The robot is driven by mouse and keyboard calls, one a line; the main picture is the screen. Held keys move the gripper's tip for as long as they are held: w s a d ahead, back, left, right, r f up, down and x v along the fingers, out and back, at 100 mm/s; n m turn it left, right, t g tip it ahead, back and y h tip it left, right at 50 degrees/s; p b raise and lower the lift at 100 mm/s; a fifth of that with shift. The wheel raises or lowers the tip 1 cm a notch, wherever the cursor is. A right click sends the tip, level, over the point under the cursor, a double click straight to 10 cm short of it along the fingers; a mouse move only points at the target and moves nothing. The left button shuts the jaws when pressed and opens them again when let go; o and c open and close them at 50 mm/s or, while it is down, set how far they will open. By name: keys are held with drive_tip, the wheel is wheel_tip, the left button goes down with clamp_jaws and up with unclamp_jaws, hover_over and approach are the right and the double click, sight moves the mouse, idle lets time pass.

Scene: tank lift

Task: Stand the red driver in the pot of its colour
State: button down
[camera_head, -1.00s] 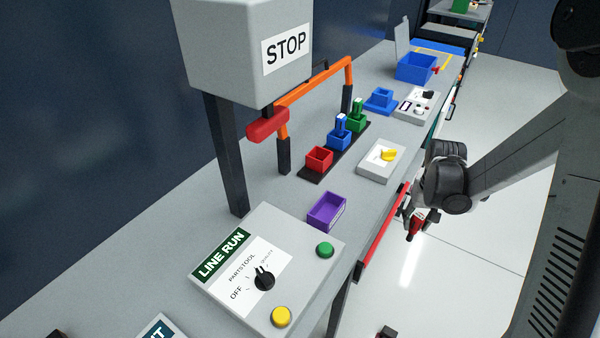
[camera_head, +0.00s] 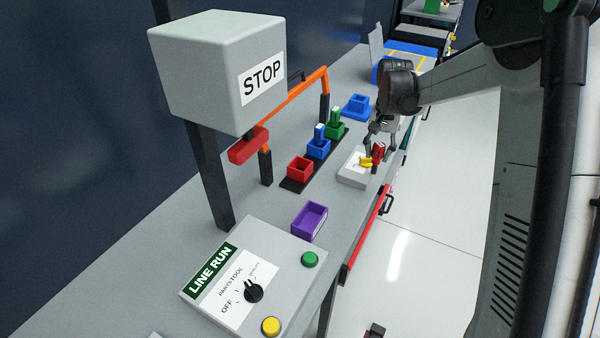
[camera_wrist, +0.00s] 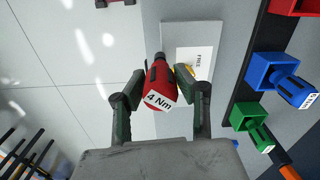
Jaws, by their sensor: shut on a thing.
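My gripper (camera_head: 376,150) is shut on the red driver (camera_head: 377,154). In the wrist view the driver (camera_wrist: 158,88) sits between the two fingers, its end labelled "4 Nm" facing the camera. In the head view it hangs above or beside the grey box with the yellow knob; the exact gap cannot be told. The red pot (camera_head: 300,169) is at the near end of the black strip, to the left of my gripper, and looks empty. Its corner shows in the wrist view (camera_wrist: 290,6).
The blue pot (camera_head: 318,149) and green pot (camera_head: 335,130) beside it each hold a driver. An orange rail (camera_head: 300,95) stands behind the pots. A grey box with a yellow knob (camera_head: 352,178), a purple bin (camera_head: 309,221) and the LINE RUN panel (camera_head: 210,293) stand nearby.

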drive_tip(key=w+a+r+m, duration=0.1)
drive_tip(key=a+r+m, duration=0.2)
drive_tip(key=a, duration=0.8)
drive_tip(key=w+a+r+m, duration=0.1)
drive_tip(key=a+r+m, duration=0.1)
drive_tip(key=a, duration=0.9)
drive_tip(key=shift+m, duration=0.4)
drive_tip(key=shift+a+f+p, duration=0.2)
drive_tip(key=shift+f+p, duration=0.1)
drive_tip(key=shift+f, duration=1.65)
drive_tip(key=shift+a+f+p, duration=0.15)
drive_tip(key=shift+f+p, duration=0.1)
drive_tip(key=shift+f, duration=1.7)
drive_tip(key=c, duration=1.3)
unclamp_jaws()
